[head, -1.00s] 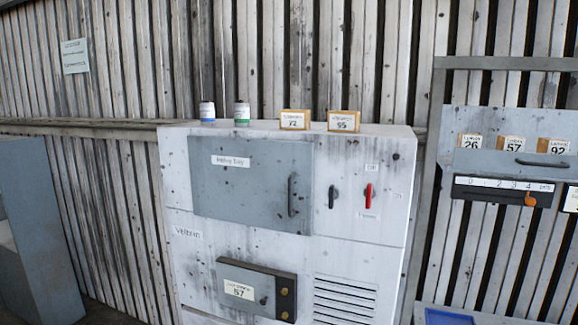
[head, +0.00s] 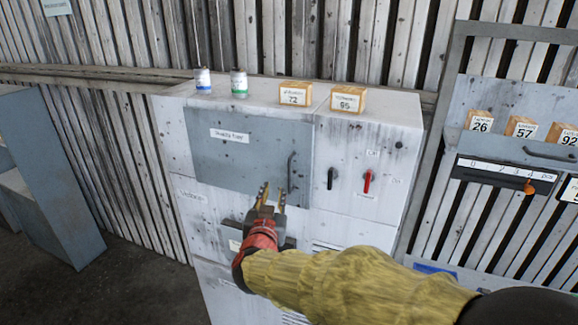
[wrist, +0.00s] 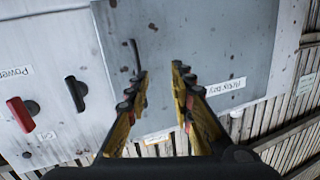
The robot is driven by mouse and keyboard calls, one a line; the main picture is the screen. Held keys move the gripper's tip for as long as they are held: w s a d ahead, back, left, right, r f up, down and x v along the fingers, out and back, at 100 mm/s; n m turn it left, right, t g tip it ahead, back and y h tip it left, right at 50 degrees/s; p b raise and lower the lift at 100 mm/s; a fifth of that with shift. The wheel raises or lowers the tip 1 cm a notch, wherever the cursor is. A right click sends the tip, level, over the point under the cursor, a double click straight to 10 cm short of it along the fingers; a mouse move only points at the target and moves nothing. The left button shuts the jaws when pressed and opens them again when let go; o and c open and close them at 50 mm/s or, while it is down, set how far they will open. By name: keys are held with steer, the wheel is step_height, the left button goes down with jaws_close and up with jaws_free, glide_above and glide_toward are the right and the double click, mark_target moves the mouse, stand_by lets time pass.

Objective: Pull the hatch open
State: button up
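The hatch (head: 240,150) is a grey rectangular door on the white cabinet, and it is shut. Its dark vertical bar handle (head: 291,172) is at the hatch's right side. My gripper (head: 271,190) is in front of the hatch's lower right part, just left of the handle in the head view. In the wrist view my gripper (wrist: 160,75) is open, with nothing between its fingers. The handle (wrist: 133,58) shows there just left of the left fingertip. The picture there is turned over. I cannot tell how far the fingers are from the hatch.
A black knob (head: 331,178) and a red knob (head: 368,181) sit right of the hatch. Two cans (head: 202,80) and two small number boxes (head: 295,93) stand on the cabinet top. A grey-blue cabinet (head: 60,190) stands at left. A wall panel (head: 510,150) hangs at right.

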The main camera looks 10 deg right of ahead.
mark_target(289, 173)
steer(key=w+d+r, duration=0.1)
steer(key=w+d, duration=0.1)
steer(key=w+d+r+h+p, duration=0.1)
steer(key=w+d, duration=0.1)
steer(key=w+d+h, duration=0.1)
steer(key=w+d, duration=0.1)
steer(key=shift+r+t, duration=0.3)
steer(key=shift+r, duration=0.1)
jaws_close()
stand_by(0.9)
